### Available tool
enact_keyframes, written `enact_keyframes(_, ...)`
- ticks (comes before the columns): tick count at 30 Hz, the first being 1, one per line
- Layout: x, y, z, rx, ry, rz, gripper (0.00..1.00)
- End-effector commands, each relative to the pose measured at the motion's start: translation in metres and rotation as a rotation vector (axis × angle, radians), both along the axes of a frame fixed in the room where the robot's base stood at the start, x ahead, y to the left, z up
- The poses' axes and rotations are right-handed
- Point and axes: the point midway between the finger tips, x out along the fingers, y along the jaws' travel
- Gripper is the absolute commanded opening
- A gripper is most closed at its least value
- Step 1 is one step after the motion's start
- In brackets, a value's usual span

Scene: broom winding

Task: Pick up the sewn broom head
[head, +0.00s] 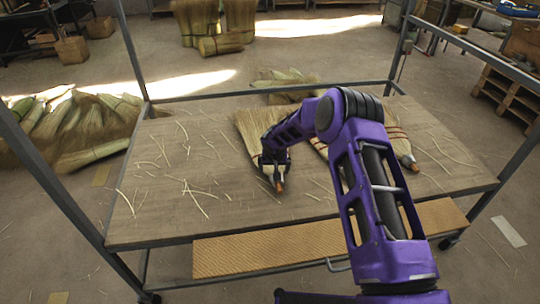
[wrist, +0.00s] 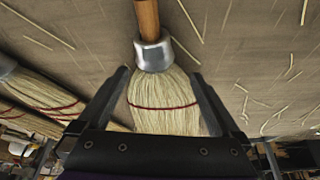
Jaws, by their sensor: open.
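A broom head (wrist: 165,100) with pale straw bristles, a red stitch line, a metal collar and a wooden handle stub lies between my gripper's fingers in the wrist view. In the head view its bristles (head: 248,128) fan toward the back of the table, and its stub points to the front. My gripper (wrist: 160,76) is open, with one finger on each side of the bristles just below the collar. It also shows over this broom in the head view (head: 275,160). I cannot tell whether the fingers touch the straw.
Other broom heads with red stitching (wrist: 40,92) lie beside it; one shows at the table's right (head: 398,140), partly behind my arm. Loose straws litter the wooden table (head: 150,225). Metal posts (head: 132,50) stand at its corners. Straw bundles (head: 85,125) lie on the floor at left.

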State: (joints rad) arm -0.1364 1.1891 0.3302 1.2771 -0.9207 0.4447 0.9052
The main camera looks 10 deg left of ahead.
Motion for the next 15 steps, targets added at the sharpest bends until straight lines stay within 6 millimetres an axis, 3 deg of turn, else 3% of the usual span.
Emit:
enact_keyframes(7, 0.015, 0.0, -0.032, 0.001, 0.003, -0.003, 1.0)
enact_keyframes(15, 0.019, 0.001, -0.039, 0.001, 0.001, -0.002, 1.0)
